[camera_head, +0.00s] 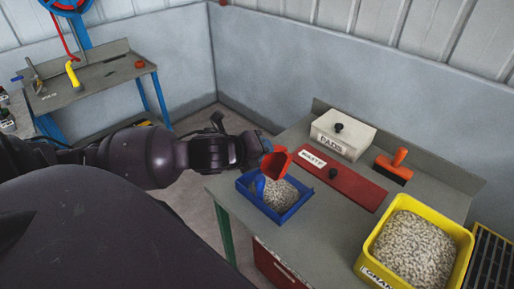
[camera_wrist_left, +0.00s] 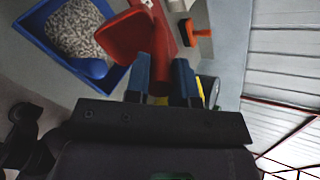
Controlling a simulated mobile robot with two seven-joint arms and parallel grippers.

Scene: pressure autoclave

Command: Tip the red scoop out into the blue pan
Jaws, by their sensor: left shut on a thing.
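My left gripper (camera_head: 264,150) reaches in from the left and is shut on the red scoop (camera_head: 277,163). In the left wrist view the scoop's handle is between the fingers (camera_wrist_left: 160,85), and its red bowl (camera_wrist_left: 124,38) shows no granules on the visible surface. The scoop is held tilted above the back part of the blue pan (camera_head: 298,207). The pan stands at the bench's left end and also shows in the left wrist view (camera_wrist_left: 38,38). A pile of pale granules (camera_head: 282,194) lies in it, beside a rounded blue piece (camera_head: 260,186). My right gripper is out of view.
A yellow bin (camera_head: 365,246) full of granules stands at the bench's front right. A red lid with a black knob (camera_head: 350,182), a white PADS box (camera_head: 342,137) and an orange-handled tool (camera_head: 393,166) lie behind. Bare bench lies between pan and bin.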

